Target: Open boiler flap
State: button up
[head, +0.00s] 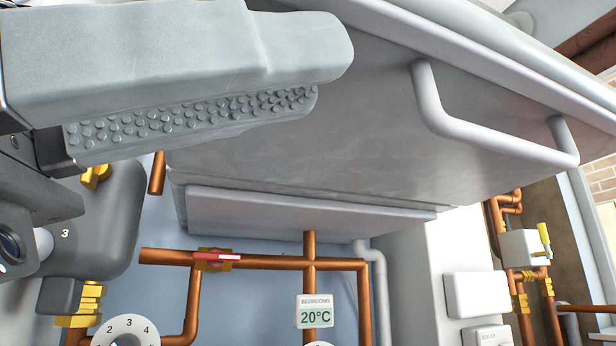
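A grey boiler casing (330,145) fills the upper middle of the head view, seen from below. A pale bent bar handle (490,140) stands out from its surface at the right. A flat grey panel (300,213) lies along the casing's lower edge; I cannot tell which part is the flap. My gripper (315,75) comes in from the left, in front of the casing. A smooth grey finger and a studded pad show, with nothing seen held. The tips are left of the handle, apart from it in the picture. The opposing finger is not clear.
Copper pipes (345,263) with a red-handled valve (217,257) run below the casing. A BEDROOMS 20°C thermostat (314,312) and a numbered dial (126,330) are at the bottom. White boxes (476,294) and more pipes with yellow fittings (544,235) stand at the right.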

jog(key=shift+w+v, duration=0.2)
jog(key=shift+v, duration=1.5)
jog(key=shift+a, duration=0.1)
grip_shut()
